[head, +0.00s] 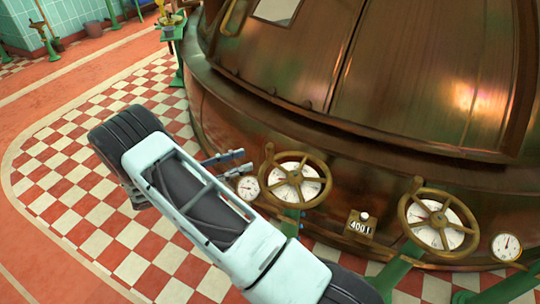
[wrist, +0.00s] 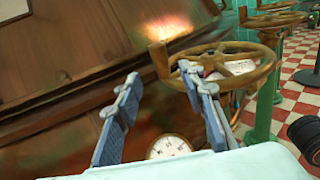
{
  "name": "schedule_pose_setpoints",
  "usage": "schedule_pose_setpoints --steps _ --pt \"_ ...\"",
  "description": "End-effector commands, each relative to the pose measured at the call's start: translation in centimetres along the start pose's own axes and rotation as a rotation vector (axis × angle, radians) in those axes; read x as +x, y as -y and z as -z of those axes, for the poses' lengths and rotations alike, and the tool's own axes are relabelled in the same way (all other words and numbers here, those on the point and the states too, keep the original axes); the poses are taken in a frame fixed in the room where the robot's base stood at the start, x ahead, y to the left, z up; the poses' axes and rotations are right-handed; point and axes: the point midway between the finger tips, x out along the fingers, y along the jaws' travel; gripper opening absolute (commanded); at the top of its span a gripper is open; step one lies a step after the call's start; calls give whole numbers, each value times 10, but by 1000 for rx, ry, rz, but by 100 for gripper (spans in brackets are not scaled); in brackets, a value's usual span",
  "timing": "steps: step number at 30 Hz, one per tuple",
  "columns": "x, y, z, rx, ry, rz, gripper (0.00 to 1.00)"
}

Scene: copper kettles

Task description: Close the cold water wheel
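Two brass hand wheels with dials behind them stand at the foot of the copper kettle in the head view: a left wheel (head: 294,178) and a right wheel (head: 441,219). I cannot read which is cold water. My gripper (head: 230,165) is just left of the left wheel, with its two blue-padded fingers apart and nothing between them. In the wrist view my gripper (wrist: 162,76) points toward a wheel (wrist: 264,74) with an upright handle knob (wrist: 160,52) on its rim. The right finger overlaps that wheel's rim in the picture; I cannot tell whether they touch.
The copper kettle (head: 420,80) curves behind the wheels. A small round gauge (head: 248,188) is beside the left wheel, another gauge (head: 506,246) by the right one. The checkered floor (head: 90,180) at left is clear.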

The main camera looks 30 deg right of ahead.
Motion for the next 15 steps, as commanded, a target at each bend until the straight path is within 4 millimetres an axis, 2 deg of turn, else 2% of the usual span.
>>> schedule_pose_setpoints --steps 9,15 --pt "59 1 0 2 -2 4 37" --pt "88 0 0 3 -3 2 37"
